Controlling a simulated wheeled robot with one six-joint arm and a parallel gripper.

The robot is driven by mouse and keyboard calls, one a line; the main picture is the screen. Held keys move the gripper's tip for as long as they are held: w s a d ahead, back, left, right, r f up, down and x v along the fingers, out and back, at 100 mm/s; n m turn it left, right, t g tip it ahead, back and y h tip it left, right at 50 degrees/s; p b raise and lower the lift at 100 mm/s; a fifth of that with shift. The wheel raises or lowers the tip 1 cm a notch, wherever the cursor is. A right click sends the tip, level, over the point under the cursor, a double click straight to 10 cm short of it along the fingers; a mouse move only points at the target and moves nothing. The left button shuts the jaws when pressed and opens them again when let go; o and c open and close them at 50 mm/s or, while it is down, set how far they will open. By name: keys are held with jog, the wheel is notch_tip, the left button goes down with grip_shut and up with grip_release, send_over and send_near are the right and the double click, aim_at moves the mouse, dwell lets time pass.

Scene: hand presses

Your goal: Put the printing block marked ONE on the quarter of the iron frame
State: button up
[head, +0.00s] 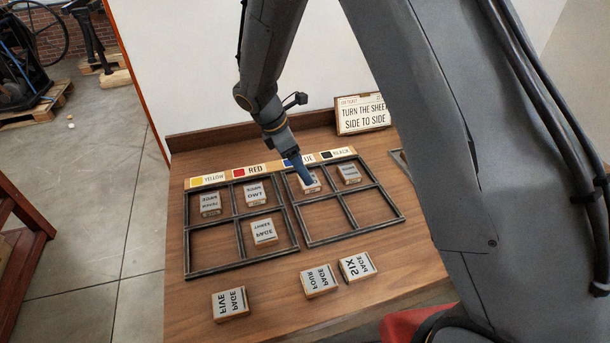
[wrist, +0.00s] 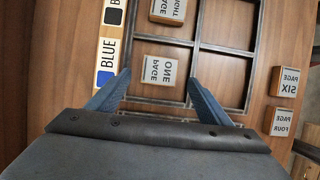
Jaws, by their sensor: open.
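In the wrist view my gripper (wrist: 157,77) is open, with one blue finger on each side of the block and a gap at both sides. The block appears to rest flat. I cannot tell exactly how low the fingertips are.
Block EIGHT (head: 348,173) lies in the quarter by BLACK. The left frame (head: 241,264) holds several blocks. Blocks FIVE (head: 230,304), FOUR (head: 319,281) and SIX (head: 356,267) lie on the wooden table in front. A sign (head: 362,114) stands at the back.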

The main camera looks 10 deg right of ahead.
jog(key=b+v, duration=0.2)
jog(key=v, duration=0.5)
jog(key=s+d+m+y, duration=0.2)
jog(key=s+d+m, duration=0.6)
jog(key=s+m, duration=0.2)
jog(key=s+d+r+m+y, duration=0.1)
jog(key=s+d+m+y, duration=0.1)
jog(key=s+d+m, duration=0.6)
jog(key=s+m, duration=0.2)
jog(key=s, duration=0.1)
jog(key=shift+d+r+y, duration=0.2)
jog(key=shift+d+y, duration=0.1)
